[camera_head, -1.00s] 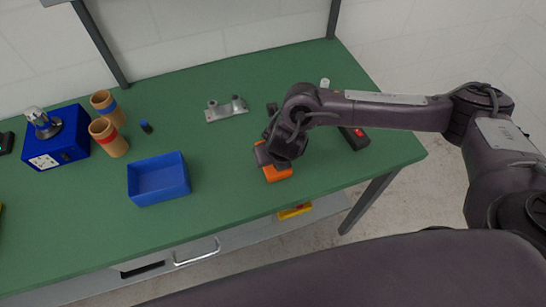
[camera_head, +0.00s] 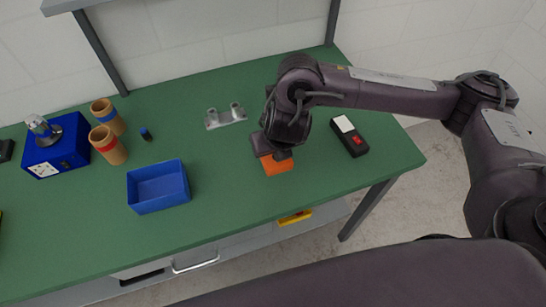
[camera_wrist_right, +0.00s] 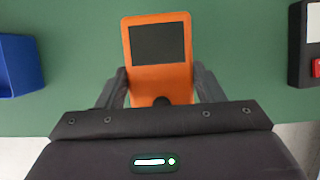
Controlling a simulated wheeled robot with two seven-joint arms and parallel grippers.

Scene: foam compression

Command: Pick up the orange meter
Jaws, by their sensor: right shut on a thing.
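The orange meter (camera_wrist_right: 158,75) has a dark screen and a round dark knob, and shows upright in the right wrist view. In the head view the orange meter (camera_head: 277,166) is partly hidden behind my right gripper (camera_head: 275,150). In the right wrist view my right gripper (camera_wrist_right: 160,90) has one finger on each side of the meter's lower part and is shut on it. I cannot tell clearly whether the meter is clear of the table. My left gripper is not in view.
The green table (camera_head: 225,200) has a blue bin (camera_head: 158,186), a blue box with a metal fixture (camera_head: 57,150), two cardboard tubes (camera_head: 108,145) and a grey metal bracket (camera_head: 225,116). A black device with a red button (camera_head: 350,138) lies right of my gripper.

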